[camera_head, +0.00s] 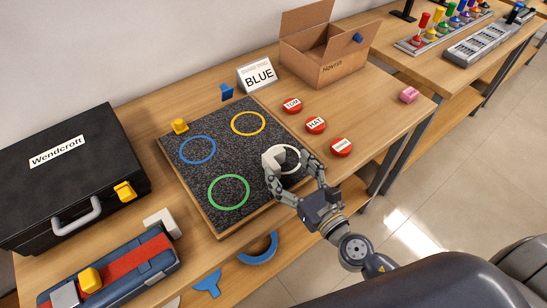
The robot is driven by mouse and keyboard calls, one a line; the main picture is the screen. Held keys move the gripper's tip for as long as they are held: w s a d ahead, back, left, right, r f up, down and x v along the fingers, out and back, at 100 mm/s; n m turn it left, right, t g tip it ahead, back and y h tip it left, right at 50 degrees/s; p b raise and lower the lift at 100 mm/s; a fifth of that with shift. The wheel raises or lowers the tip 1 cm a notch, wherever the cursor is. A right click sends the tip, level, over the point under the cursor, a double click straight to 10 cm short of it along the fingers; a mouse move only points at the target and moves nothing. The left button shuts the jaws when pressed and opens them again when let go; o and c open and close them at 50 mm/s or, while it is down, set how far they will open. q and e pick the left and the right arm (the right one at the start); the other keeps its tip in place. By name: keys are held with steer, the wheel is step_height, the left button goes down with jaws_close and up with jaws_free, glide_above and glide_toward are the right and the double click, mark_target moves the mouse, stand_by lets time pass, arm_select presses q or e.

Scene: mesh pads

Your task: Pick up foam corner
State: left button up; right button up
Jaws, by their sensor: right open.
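A white block-like piece (273,156), which looks like a foam corner, is on the dark mesh pad (203,160), at the left side of the white ring (297,166). My right gripper (290,163) is open over that ring, its fingers spread. Its left finger is close against the piece and covers part of it; I cannot tell whether they touch. My left gripper is not in view.
A black case (75,185) and a blue toolbox (120,270) stand left. Red discs (316,125) lie right of the pad. Yellow (180,126) and blue (227,92) pieces sit near its back edge.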

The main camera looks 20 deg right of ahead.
mark_target(276, 156)
steer(key=shift+f+p+x, duration=0.15)
steer(key=shift+p+x, duration=0.2)
steer(key=shift+x, duration=1.1)
steer(key=shift+f+p+x, duration=0.2)
steer(key=shift+p+x, duration=0.15)
steer(key=shift+x, duration=1.1)
steer(key=shift+a, duration=0.1)
steer(key=c, duration=0.8)
